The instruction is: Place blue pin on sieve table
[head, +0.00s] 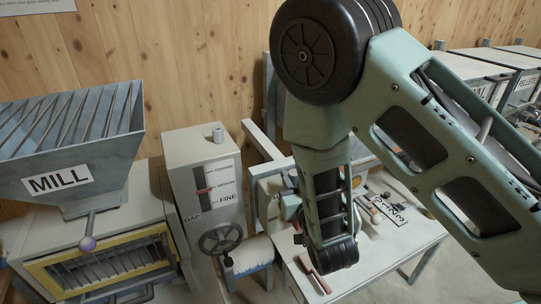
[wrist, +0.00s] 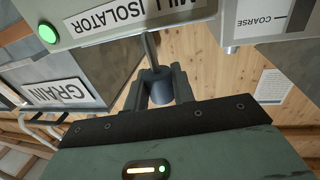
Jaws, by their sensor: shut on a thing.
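In the wrist view my gripper (wrist: 160,82) is shut on a dull blue-grey cylinder, the blue pin (wrist: 157,90). A thin grey rod runs from it up to the panel marked MILL ISOLATOR; I cannot tell whether the rod touches the panel. In the head view my arm hangs over the sieve table (head: 345,283), a pale grey bench at the lower right with a label plate (head: 403,211). My fingertips and the pin cannot be made out in the head view.
The mill hopper (head: 70,150) stands at the left. The gap cabinet (head: 205,180) has a handwheel (head: 220,238). A wooden-handled tool (head: 316,274) lies near the sieve table's front edge, with small items farther back. The isolator panel (wrist: 90,20) shows a green light.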

